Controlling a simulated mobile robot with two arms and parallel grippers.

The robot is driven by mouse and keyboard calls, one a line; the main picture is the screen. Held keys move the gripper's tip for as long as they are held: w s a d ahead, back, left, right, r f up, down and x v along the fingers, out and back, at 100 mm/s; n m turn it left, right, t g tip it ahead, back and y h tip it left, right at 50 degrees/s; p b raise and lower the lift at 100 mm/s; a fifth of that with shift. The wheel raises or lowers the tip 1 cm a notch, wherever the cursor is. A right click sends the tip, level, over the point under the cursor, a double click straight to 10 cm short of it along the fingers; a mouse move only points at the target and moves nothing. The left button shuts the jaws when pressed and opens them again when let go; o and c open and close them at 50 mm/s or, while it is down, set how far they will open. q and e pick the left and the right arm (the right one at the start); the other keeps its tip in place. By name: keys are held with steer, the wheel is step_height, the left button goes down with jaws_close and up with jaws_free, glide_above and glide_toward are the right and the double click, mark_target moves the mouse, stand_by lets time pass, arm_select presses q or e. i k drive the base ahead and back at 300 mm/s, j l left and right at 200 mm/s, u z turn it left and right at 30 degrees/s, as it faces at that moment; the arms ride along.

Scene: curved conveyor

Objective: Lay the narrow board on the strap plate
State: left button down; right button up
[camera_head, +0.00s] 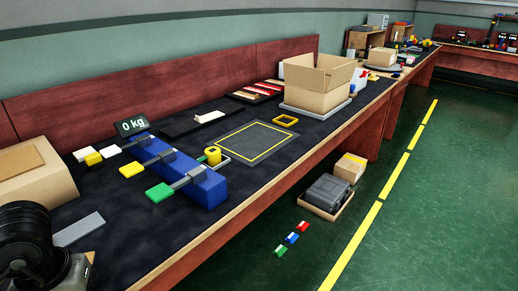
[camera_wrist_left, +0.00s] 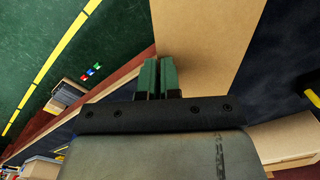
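In the left wrist view my left gripper (camera_wrist_left: 160,78) has its two green fingers close together, with only a thin dark gap between them and nothing clearly held. A wide tan flat surface (camera_wrist_left: 208,45) lies just beyond the fingers; I cannot tell whether it is a board or a box side. In the head view a narrow grey flat piece (camera_head: 80,229) lies on the bench at the left. A black flat plate (camera_head: 185,127) lies towards the back with a small white piece on it. I cannot tell which is the strap plate. My right gripper is not seen.
A cardboard box (camera_head: 40,186) stands at the left. A blue fixture (camera_head: 207,191) with coloured tabs is mid-bench. A yellow-outlined square (camera_head: 248,143) is empty. An open carton (camera_head: 316,84) stands farther along. The bench edge (camera_head: 240,214) borders the green floor.

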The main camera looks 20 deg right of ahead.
mark_target(254, 139)
steer(key=k+l+z, duration=0.1)
steer(key=k+z, duration=0.25)
steer(key=k, duration=0.15)
steer(key=k+l+z, duration=0.2)
steer(key=k+z, duration=0.2)
steer(key=i+j+z, duration=0.15)
steer(key=i, duration=0.35)
steer(key=i+j+z, duration=0.15)
steer(key=i, duration=0.35)
steer(key=i+j+z, duration=0.15)
steer(key=i, duration=0.35)
steer(key=i+j, duration=0.25)
steer(key=i, duration=0.15)
steer(key=i+j, duration=0.2)
steer(key=i, duration=0.2)
